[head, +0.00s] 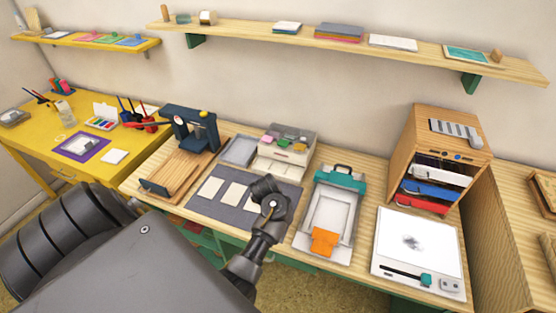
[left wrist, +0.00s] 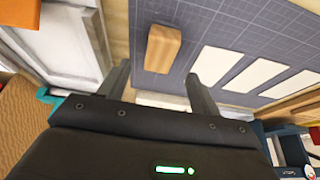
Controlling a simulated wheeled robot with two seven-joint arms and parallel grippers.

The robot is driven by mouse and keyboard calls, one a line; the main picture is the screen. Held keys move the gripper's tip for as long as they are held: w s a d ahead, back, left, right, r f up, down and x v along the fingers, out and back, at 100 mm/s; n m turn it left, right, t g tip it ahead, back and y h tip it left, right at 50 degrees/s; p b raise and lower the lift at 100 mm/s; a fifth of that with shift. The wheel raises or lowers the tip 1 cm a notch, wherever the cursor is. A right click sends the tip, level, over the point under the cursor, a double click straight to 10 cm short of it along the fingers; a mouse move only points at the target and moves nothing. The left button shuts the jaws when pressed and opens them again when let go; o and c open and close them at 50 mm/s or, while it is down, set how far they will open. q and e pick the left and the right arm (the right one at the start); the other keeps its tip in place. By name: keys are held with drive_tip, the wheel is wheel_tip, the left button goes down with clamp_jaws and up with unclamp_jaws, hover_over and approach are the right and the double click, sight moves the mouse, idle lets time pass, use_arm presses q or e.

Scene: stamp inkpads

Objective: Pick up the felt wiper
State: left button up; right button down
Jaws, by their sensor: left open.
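A wooden block (left wrist: 162,48), apparently the felt wiper, lies on the dark gridded mat (left wrist: 205,25) in the left wrist view. Only its plain wood shows; no felt side can be made out. My left gripper (left wrist: 158,73) is open and empty, its two fingers apart just short of the block and to either side of its near end. The gap between fingers and block cannot be judged exactly. In the head view my left arm (head: 262,235) reaches over the right part of the mat (head: 206,210) and hides the block. My right gripper is not in view.
White cards (head: 212,187) lie on the mat left of my arm. An orange-and-teal press (head: 327,213) stands close on the right. A small drawer box (head: 287,150) with coloured pads stands behind the mat. A wooden jig (head: 180,175) is to the left.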

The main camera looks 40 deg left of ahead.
use_arm(q)
drive_tip(key=shift+w+f, duration=0.15)
drive_tip(key=shift+f, duration=0.3)
drive_tip(key=b+x, duration=0.2)
drive_tip(key=x, duration=0.2)
drive_tip(key=shift+d+f, duration=0.1)
drive_tip(key=shift+f, duration=0.2)
drive_tip(key=shift+w+f, duration=0.1)
drive_tip(key=shift+f, duration=0.2)
drive_tip(key=shift+r, duration=0.1)
drive_tip(key=c, duration=1)
drive_tip(key=shift+c, duration=0.2)
drive_tip(key=shift+c, duration=0.2)
